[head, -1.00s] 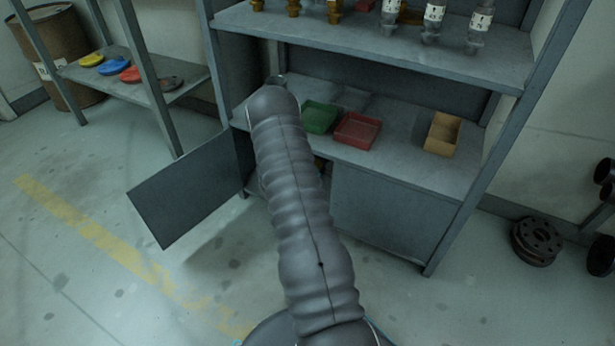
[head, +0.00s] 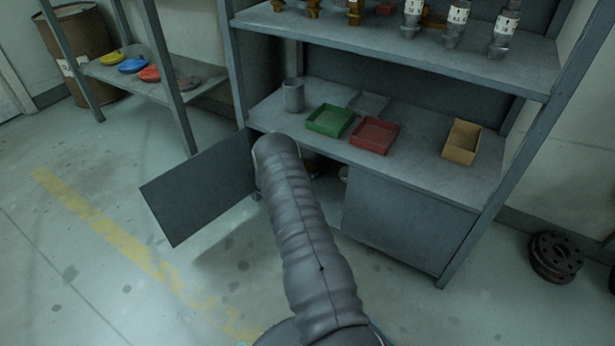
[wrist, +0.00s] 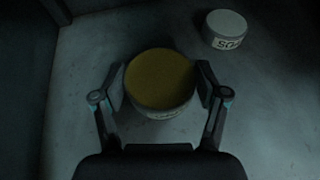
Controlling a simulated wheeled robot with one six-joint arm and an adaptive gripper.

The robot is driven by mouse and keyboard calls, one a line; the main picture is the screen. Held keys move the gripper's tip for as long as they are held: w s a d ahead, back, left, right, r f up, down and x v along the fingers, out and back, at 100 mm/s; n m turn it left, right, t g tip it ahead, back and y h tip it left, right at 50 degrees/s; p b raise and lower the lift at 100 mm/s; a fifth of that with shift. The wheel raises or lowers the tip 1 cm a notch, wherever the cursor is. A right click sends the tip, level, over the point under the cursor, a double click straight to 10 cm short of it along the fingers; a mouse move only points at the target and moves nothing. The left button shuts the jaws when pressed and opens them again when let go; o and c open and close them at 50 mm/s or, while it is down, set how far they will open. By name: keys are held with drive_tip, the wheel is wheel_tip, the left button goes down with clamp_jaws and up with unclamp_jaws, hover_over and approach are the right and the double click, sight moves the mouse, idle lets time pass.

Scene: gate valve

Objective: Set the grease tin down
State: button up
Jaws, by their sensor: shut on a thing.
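In the wrist view a round tin with a dull yellow lid and a pale labelled side, which I take for the grease tin (wrist: 160,78), sits between the two fingers of my gripper (wrist: 161,88). The fingers are shut on its sides. Below it is a grey floor surface in a dark space; I cannot tell whether the tin touches it.
A second pale tin (wrist: 226,30) with a partly readable label stands at the upper right. The open cupboard door (head: 198,187) swings out to the left.

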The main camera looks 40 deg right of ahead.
drive_tip(key=shift+f, duration=1.75)
drive_tip(key=shift+f, duration=0.1)
drive_tip(key=o, duration=1.3)
drive_tip(key=shift+f, duration=0.1)
drive_tip(key=shift+r, duration=0.2)
drive_tip(key=p+v, duration=0.1)
drive_tip(key=v, duration=1.1)
